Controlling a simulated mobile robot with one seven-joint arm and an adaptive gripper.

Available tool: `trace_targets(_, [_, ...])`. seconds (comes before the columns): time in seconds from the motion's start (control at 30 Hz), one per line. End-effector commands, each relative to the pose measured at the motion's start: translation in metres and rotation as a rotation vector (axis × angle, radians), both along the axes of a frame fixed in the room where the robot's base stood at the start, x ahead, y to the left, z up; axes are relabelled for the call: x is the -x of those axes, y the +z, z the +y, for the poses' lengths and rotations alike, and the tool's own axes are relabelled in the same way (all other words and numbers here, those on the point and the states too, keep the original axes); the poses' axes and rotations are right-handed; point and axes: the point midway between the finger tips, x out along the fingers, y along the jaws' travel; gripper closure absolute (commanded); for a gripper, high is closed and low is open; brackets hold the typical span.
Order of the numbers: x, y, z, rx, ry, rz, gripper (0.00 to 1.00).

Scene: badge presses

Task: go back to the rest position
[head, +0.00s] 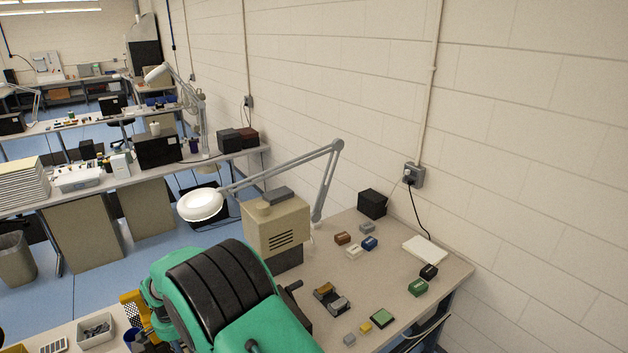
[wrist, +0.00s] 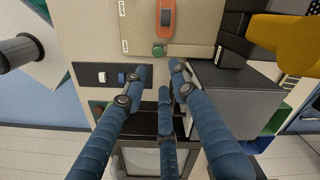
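My gripper (wrist: 152,88) shows in the wrist view with its blue fingers. The fingers are spread apart, and I see nothing held between them. Beyond the fingertips is a dark strip (wrist: 88,74) with a white and a blue piece on it. I cannot make out my gripper in the head view. A large green and black body fills the bottom of that view and hides part of the bench.
The workbench (head: 336,262) carries a beige box-shaped machine (head: 268,229), a magnifier lamp (head: 201,205), a black box (head: 372,203), a white pad (head: 424,251) and several small coloured blocks. A wall stands behind. A grey box (wrist: 240,88) is right of my fingers in the wrist view.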

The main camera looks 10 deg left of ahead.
Motion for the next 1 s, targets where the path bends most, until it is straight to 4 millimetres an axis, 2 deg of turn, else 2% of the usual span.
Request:
trace_targets(0.17, [-0.010, 0.014, -0.009, -0.007, -0.002, -0.005, 0.72])
trace_targets(0.37, [-0.034, 0.052, -0.039, -0.026, -0.004, -0.020, 0.72])
trace_targets(0.7, [-0.080, 0.143, -0.130, -0.064, -0.005, -0.062, 0.72])
trace_targets(1.0, [-0.100, 0.214, -0.221, -0.090, -0.004, -0.107, 0.72])
